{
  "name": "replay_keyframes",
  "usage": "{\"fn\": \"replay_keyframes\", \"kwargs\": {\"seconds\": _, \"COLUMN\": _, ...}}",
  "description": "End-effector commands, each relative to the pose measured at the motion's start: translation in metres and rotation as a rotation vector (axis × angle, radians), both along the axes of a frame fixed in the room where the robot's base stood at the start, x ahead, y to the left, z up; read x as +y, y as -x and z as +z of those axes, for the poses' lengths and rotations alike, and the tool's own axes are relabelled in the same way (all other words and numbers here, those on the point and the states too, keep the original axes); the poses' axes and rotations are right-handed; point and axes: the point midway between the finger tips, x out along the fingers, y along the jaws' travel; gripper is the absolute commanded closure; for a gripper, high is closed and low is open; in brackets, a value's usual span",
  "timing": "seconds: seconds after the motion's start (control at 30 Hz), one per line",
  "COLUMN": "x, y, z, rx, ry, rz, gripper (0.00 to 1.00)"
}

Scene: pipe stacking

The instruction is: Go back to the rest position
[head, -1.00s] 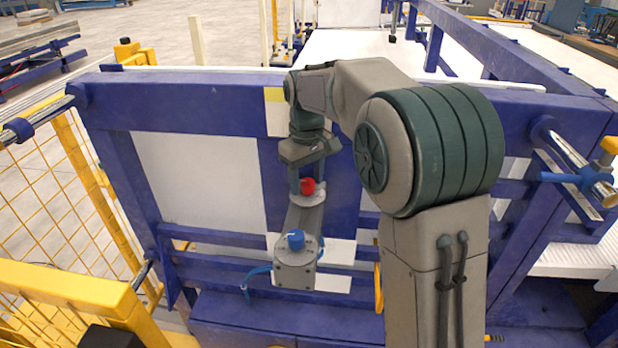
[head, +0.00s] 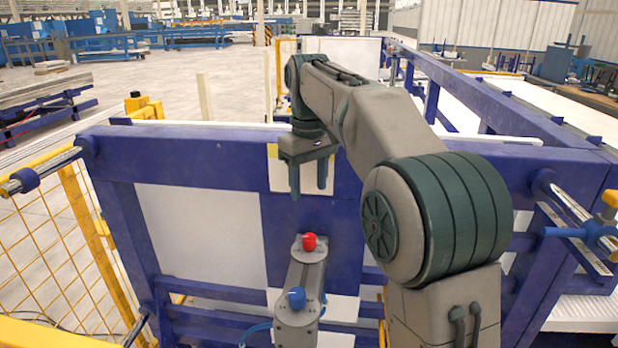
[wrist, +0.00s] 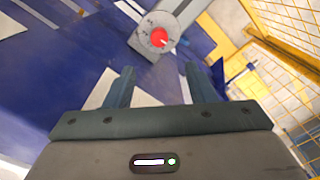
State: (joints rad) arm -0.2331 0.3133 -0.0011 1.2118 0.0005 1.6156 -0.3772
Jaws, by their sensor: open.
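My gripper (head: 309,178) is open and empty, with its two fingers pointing down and apart. There is a clear gap between the fingertips and the red piece. In the wrist view the open fingers (wrist: 164,88) show, with the red piece (wrist: 159,38) on the fixture beyond them, touching neither finger.
A blue frame (head: 200,148) with white panels stands behind the fixture. A yellow mesh fence (head: 85,235) is at the left. A metal rod with a blue clamp (head: 590,238) sits at the right. The space around my gripper is open.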

Motion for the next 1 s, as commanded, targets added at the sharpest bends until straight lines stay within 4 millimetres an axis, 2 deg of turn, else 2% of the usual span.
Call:
{"fn": "replay_keyframes", "kwargs": {"seconds": 0.13, "x": 0.0, "y": 0.0, "z": 0.007, "rx": -0.001, "ry": -0.001, "rz": 0.0, "gripper": 0.5}}
{"fn": "replay_keyframes", "kwargs": {"seconds": 0.57, "x": -0.004, "y": 0.005, "z": 0.008, "rx": -0.008, "ry": -0.002, "rz": -0.015, "gripper": 0.5}}
{"fn": "replay_keyframes", "kwargs": {"seconds": 0.67, "x": -0.014, "y": 0.018, "z": 0.007, "rx": -0.024, "ry": -0.006, "rz": -0.049, "gripper": 0.5}}
{"fn": "replay_keyframes", "kwargs": {"seconds": 0.77, "x": -0.029, "y": 0.039, "z": 0.002, "rx": -0.051, "ry": -0.013, "rz": -0.105, "gripper": 0.5}}
{"fn": "replay_keyframes", "kwargs": {"seconds": 1.0, "x": -0.065, "y": 0.103, "z": -0.024, "rx": -0.128, "ry": -0.033, "rz": -0.262, "gripper": 0.5}}
